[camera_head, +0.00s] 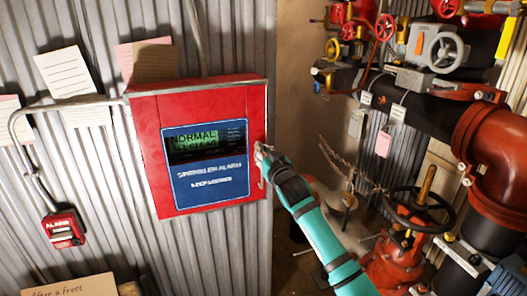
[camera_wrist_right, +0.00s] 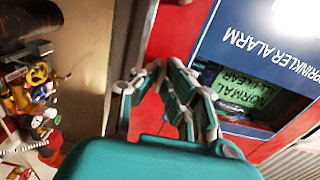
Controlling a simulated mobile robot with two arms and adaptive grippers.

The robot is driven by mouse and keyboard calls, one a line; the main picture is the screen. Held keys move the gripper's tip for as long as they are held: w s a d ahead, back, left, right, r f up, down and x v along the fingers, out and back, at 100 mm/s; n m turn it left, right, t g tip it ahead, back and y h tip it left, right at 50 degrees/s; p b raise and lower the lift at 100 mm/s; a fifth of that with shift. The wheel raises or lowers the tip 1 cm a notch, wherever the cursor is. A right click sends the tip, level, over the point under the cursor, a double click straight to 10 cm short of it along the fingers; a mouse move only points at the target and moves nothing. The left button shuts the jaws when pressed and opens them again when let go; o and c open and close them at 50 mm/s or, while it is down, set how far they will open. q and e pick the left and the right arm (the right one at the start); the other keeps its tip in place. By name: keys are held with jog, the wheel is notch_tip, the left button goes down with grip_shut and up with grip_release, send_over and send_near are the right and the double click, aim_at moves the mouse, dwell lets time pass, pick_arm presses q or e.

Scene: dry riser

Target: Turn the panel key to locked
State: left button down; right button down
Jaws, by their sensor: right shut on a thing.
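The red sprinkler alarm panel (camera_head: 145,140) hangs on the corrugated wall in the head view. Its blue face (camera_head: 208,184) reads "NORMAL" on a green display. My right gripper (camera_head: 262,156) is at the panel's right edge, at about mid-height. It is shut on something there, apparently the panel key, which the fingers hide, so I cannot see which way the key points. In the right wrist view the fingers (camera_wrist_right: 165,85) stand against the red panel, beside the upside-down blue face (camera_wrist_right: 260,60). My left gripper is in neither view.
A small red alarm box (camera_head: 63,230) hangs at the lower left, with paper notes (camera_head: 62,72) above. Red pipework (camera_head: 490,150), valves and a dark handwheel (camera_head: 420,210) crowd the right side. A gap lies between panel wall and pipes.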

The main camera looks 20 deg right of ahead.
jog(key=c, duration=1.5)
grip_release()
jog(key=shift+s, duration=0.1)
jog(key=s, duration=1.1)
jog(key=shift+s+d, duration=0.2)
jog(key=shift+s, duration=0.2)
